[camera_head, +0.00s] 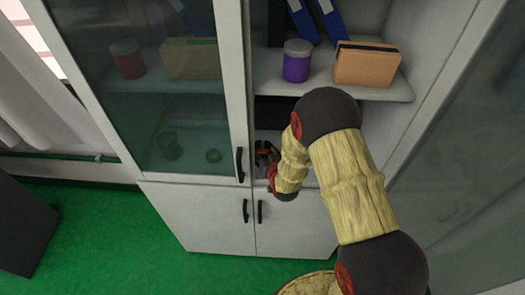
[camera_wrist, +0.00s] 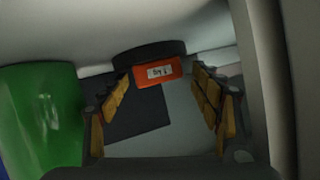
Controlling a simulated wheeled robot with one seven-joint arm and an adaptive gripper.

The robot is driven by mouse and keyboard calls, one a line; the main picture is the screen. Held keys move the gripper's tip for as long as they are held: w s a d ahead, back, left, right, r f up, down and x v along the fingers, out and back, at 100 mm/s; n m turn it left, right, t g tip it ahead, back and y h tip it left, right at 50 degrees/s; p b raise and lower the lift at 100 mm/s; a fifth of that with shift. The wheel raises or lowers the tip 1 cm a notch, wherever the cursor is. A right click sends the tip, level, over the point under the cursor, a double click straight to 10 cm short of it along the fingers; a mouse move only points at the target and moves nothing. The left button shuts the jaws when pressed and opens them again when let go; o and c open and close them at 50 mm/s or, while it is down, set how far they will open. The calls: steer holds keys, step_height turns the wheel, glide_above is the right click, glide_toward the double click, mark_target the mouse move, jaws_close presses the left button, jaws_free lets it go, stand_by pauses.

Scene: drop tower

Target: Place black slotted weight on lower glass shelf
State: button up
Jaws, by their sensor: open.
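In the wrist view a dark round disc (camera_wrist: 150,49), which looks like the black slotted weight, sits ahead of my gripper (camera_wrist: 160,80). An orange block with a small white label (camera_wrist: 158,73) shows just in front of it; I cannot tell whether the two are one piece. My gripper is open, its yellow-padded fingers spread either side of the orange block, with no visible grip on it. A pale shelf surface (camera_wrist: 185,125) lies below. In the head view my gripper (camera_head: 265,158) is inside the cabinet at lower shelf level, partly hidden by my arm and the door frame.
A green cylinder (camera_wrist: 42,115) stands close to my left finger, and a dark square (camera_wrist: 140,118) lies on the shelf. A pale wall (camera_wrist: 262,80) is close on the right. A purple jar (camera_head: 297,65) and a tan box (camera_head: 366,65) stand on the shelf above. The left glass door (camera_head: 165,105) is shut.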

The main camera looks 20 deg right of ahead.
steer(key=v, duration=1.1)
steer(key=shift+s+d+r, duration=0.1)
steer(key=shift+s+r, duration=0.05)
steer(key=shift+s, duration=0.1)
steer(key=shift+s+r, duration=0.1)
steer(key=shift+r, duration=0.05)
steer(key=s+r+n+g, duration=0.1)
steer(key=s+r+g, duration=0.15)
steer(key=r, duration=0.55)
steer(key=s+r+g, duration=0.1)
steer(key=s+r, duration=0.2)
steer(key=r, duration=0.5)
steer(key=s+r+g, duration=0.2)
steer(key=s+r, duration=0.2)
steer(key=s, duration=0.6)
steer(key=s+r+n+g, duration=0.1)
steer(key=s+r, duration=0.4)
steer(key=s, duration=0.6)
steer(key=shift+r+g, duration=0.25)
steer(key=shift+g, duration=0.5)
